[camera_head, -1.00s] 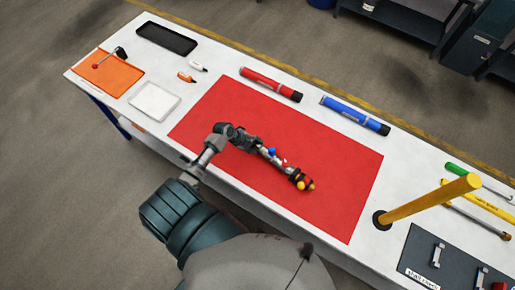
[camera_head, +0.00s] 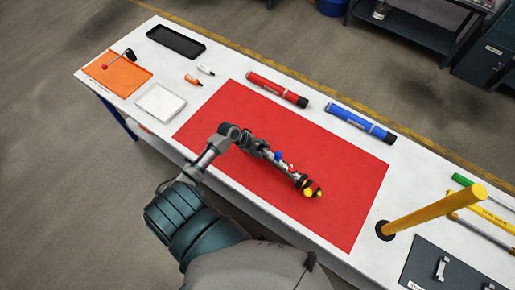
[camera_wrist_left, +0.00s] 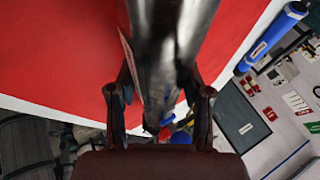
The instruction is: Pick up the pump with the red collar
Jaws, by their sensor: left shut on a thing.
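My left gripper (camera_head: 260,148) is over the red mat (camera_head: 335,215), shut on a silver tube (camera_head: 284,166). The tube has small blue and red parts and a yellow-and-black far end, and points to the lower right. In the left wrist view the silver tube (camera_wrist_left: 170,45) runs between the two fingers; a blue and yellow bit shows past it. I cannot tell whether its red part is a collar, or whether it touches the mat. A red tube (camera_head: 272,87) with a black end and a blue tube (camera_head: 358,121) lie apart behind the mat. My right gripper is not in view.
A yellow post (camera_head: 430,212) stands upright right of the mat, in a black ring. A black tray (camera_head: 176,41), a white tray (camera_head: 161,102) and an orange mat (camera_head: 118,76) are at the left. A dark panel (camera_head: 432,268) lies at the front right.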

